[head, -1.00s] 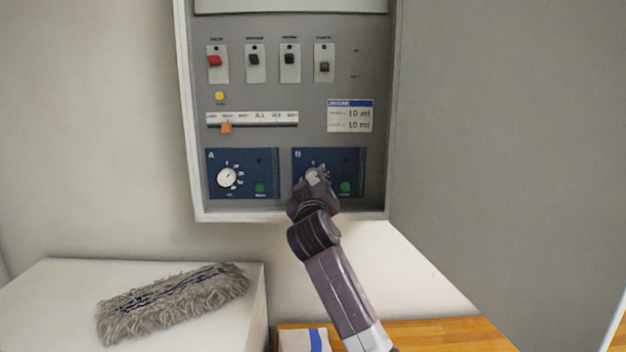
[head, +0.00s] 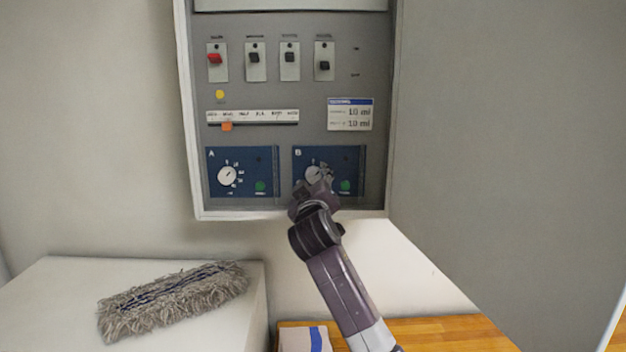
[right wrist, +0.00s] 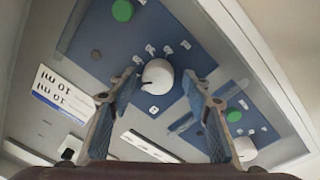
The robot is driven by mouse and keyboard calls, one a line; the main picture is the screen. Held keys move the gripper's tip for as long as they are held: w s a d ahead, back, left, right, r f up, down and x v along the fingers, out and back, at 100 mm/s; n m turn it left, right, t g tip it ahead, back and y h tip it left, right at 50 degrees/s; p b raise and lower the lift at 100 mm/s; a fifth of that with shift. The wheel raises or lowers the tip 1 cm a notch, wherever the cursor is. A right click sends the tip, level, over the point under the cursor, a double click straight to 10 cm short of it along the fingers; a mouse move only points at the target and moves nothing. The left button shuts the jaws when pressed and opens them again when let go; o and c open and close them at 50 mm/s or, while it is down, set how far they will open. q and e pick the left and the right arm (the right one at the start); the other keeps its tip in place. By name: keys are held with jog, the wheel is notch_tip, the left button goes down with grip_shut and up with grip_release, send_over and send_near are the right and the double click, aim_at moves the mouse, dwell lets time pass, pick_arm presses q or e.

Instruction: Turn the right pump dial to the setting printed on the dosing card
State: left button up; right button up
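The right pump dial (head: 313,174) is a white round knob on the blue panel marked B, low in the wall cabinet. It also shows in the right wrist view (right wrist: 157,78), with a dark pointer mark on its lower-left side there; the scale numbers are too small to read surely. My right gripper (right wrist: 161,80) is open, its two fingers on either side of the dial with visible gaps. In the head view the right gripper (head: 320,178) partly covers panel B. The dosing card (head: 350,114) shows 10 ml on both lines. My left gripper is not in view.
Panel A with its own dial (head: 227,175) is on the left. A slider (head: 227,126) and several switches sit above. The open cabinet door (head: 490,130) stands to the right. A mop head (head: 172,299) lies on a white surface below left.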

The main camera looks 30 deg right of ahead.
jog(key=v, duration=1.2)
dwell(0.6)
